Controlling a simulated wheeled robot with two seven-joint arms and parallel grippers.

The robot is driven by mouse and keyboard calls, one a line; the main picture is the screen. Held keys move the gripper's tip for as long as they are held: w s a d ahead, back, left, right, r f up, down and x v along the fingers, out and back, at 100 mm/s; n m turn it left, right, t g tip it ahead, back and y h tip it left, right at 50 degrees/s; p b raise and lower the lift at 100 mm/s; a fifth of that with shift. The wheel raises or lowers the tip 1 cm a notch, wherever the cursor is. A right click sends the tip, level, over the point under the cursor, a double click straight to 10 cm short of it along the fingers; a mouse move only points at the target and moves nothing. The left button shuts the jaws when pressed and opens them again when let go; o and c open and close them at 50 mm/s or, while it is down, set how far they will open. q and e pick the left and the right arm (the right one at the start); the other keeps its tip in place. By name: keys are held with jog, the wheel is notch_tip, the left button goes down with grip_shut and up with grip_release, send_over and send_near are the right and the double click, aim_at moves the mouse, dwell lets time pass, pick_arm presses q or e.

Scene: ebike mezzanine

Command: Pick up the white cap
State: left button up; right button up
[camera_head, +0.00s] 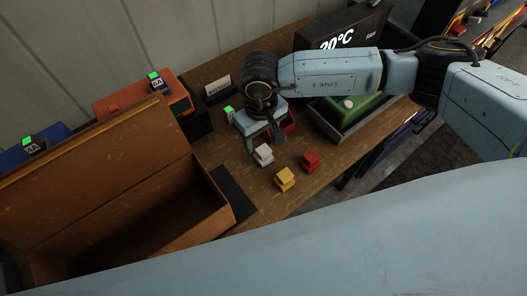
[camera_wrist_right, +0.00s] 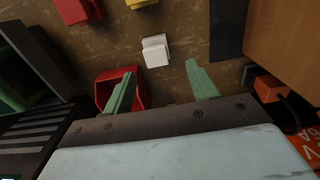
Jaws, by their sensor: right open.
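The white cap (camera_head: 263,154) sits on the brown wooden table, close to my right gripper (camera_head: 264,138). In the right wrist view the white cap (camera_wrist_right: 155,51) lies just beyond the fingertips, roughly between the lines of the two green fingers. My right gripper (camera_wrist_right: 160,70) is open and empty, with its fingers spread wider than the cap. No contact with the cap shows. My left gripper is not in view.
A yellow cap (camera_head: 285,179) and a red cap (camera_head: 310,160) stand nearby on the table. A red bin (camera_wrist_right: 137,92) is beside one finger. A wooden box (camera_head: 205,215) and dark strip (camera_head: 233,193) lie left. A green-filled tray (camera_head: 345,137) is right.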

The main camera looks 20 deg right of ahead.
aim_at(264, 150)
jog(key=shift+f, duration=0.9)
jog(key=shift+w+d+f+p, duration=0.1)
jog(key=shift+f+p, duration=0.15)
jog(key=shift+f, duration=0.65)
jog(key=shift+s+d+f+p, duration=0.1)
jog(key=shift+f+p, duration=0.15)
jog(key=shift+f, duration=0.65)
jog(key=shift+w+d+f+p, duration=0.1)
jog(key=shift+f+p, duration=0.15)
jog(key=shift+f, duration=0.65)
jog(key=shift+c, duration=0.5)
jog(key=c, duration=1)
